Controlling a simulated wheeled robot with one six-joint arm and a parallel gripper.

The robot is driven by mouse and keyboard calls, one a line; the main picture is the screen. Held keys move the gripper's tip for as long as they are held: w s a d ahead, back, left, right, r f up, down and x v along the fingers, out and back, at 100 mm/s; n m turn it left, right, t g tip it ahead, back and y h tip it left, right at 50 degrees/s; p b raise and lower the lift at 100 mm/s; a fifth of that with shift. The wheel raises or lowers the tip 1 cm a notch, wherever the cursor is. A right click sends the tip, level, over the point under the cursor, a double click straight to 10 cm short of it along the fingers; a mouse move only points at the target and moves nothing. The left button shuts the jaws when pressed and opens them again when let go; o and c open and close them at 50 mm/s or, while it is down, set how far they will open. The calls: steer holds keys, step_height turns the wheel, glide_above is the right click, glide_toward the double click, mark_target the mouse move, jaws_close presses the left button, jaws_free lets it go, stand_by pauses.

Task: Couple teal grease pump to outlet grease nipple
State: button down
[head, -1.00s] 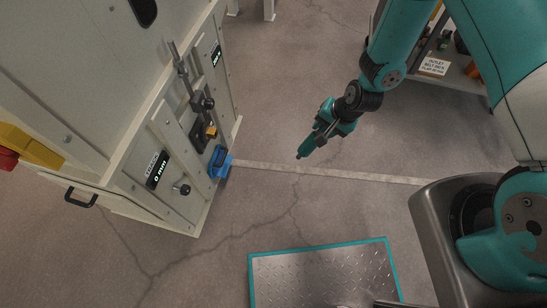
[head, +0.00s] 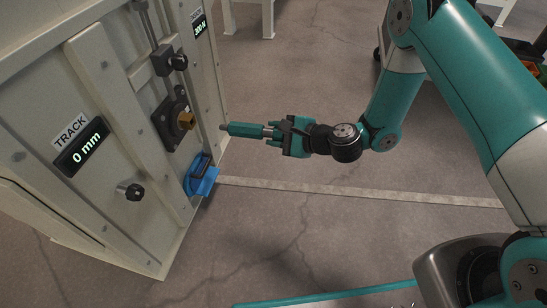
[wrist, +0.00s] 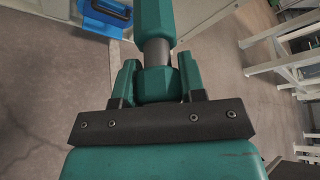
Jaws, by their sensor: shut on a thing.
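The teal grease pump (head: 246,130) is held in my gripper (head: 276,133), roughly level, its thin grey tip pointing left toward the cream machine panel. In the wrist view the pump (wrist: 154,20) extends up the picture from between the two teal fingers of my gripper (wrist: 158,82), which are shut on its rear part. A brass fitting (head: 186,121), apparently the grease nipple, sticks out of a black flanged housing (head: 170,122) on the panel. The pump's tip is left of my gripper and shows a gap to the fitting. The fitting cannot be made out in the wrist view.
A blue tray-like part (head: 203,180) juts from the panel below the fitting. A black knob (head: 131,191) and a TRACK display reading 0 mm (head: 82,155) are lower left. A black block with a knob (head: 172,62) sits above. The floor between is clear.

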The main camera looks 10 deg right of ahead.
mark_target(237, 129)
steer(key=shift+w+a+f+y+b, duration=0.2)
steer(key=shift+f+b, duration=0.15)
steer(key=shift+b, duration=0.15)
steer(key=shift+w+a+f+y+b, duration=0.1)
steer(key=shift+a+f+b, duration=0.1)
steer(key=shift+f+b, duration=0.2)
steer(key=shift+r, duration=0.15)
steer(key=shift+s+r, duration=0.1)
steer(key=shift+a+p, duration=0.45)
steer(key=shift+w+a+p, duration=0.3)
steer(key=shift+a+p, duration=0.05)
steer(key=shift+a, duration=0.4)
steer(key=shift+w+a+p, duration=0.3)
steer(key=shift+w+a, duration=0.05)
steer(key=shift+a, duration=0.4)
steer(key=shift+w+a+p, duration=0.3)
steer(key=shift+a+p, duration=0.05)
steer(key=shift+a, duration=0.4)
steer(key=shift+w+a+p, duration=0.1)
steer(key=shift+a+p, duration=0.1)
steer(key=shift+p, duration=0.2)
steer(key=shift+w+a+p, duration=0.25)
steer(key=shift+a+p, duration=0.05)
steer(key=shift+a, duration=0.5)
steer(key=shift+w+a+p, duration=0.25)
steer(key=shift+a+p, duration=0.05)
steer(key=shift+a, duration=0.45)
steer(key=c, duration=0.6)
jaws_free()
